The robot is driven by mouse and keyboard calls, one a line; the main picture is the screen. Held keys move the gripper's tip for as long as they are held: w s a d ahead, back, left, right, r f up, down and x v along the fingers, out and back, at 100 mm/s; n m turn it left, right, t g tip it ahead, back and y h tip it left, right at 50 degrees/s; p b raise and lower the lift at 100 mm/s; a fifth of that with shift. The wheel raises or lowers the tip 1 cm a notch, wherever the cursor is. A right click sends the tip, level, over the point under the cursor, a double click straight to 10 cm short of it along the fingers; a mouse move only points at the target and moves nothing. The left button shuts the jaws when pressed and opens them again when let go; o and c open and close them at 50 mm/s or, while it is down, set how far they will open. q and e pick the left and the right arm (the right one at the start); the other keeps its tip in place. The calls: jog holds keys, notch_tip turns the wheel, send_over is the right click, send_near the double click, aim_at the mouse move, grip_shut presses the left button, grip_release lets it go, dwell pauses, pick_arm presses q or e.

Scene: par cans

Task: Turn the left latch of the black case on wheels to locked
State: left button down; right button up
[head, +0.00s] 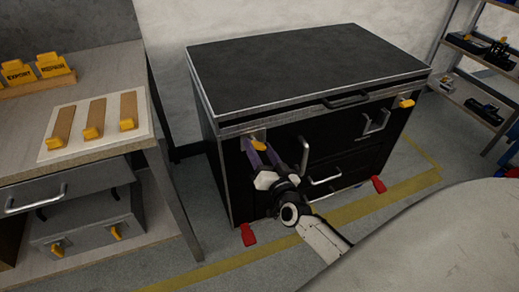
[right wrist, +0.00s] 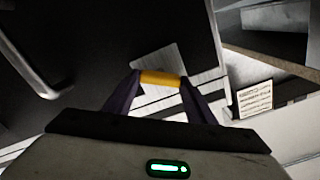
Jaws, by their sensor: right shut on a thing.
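The black case on wheels (head: 300,76) stands in the middle of the head view, its dark lid shut down on it. Its left latch (head: 258,144) is a yellow lever on a light metal plate at the upper left of the front. My right gripper (head: 259,149) is shut on this latch. In the right wrist view, the yellow latch (right wrist: 162,78) sits between the two purple fingertips, with the pale plate behind it. The fingers partly cover the latch, so its exact angle is hard to tell. My left gripper is not in view.
A yellow right latch (head: 406,103) is on the case's front. Red pedals (head: 248,236) stick out at floor level. A workbench (head: 110,65) at left carries a white board (head: 66,121) with several yellow-ended wooden strips. A shelf (head: 470,45) stands at right.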

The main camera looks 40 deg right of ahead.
jog(key=m, duration=0.2)
jog(key=shift+f+m, duration=0.1)
jog(key=shift+m, duration=0.3)
jog(key=m+b, duration=0.1)
jog(key=m, duration=0.1)
jog(key=shift+d+m, duration=0.1)
jog(key=shift+m, duration=0.3)
jog(key=m, duration=0.2)
jog(key=shift+f+m+b, duration=0.1)
jog(key=shift+m+b, duration=0.2)
jog(key=shift+b, duration=0.05)
jog(key=shift+m+b, duration=0.45)
jog(key=shift+m, duration=1.45)
jog(key=o, duration=1)
jog(key=shift+o, duration=0.2)
jog(key=v, duration=1)
jog(key=shift+s+p, duration=0.2)
jog(key=shift+p, duration=0.25)
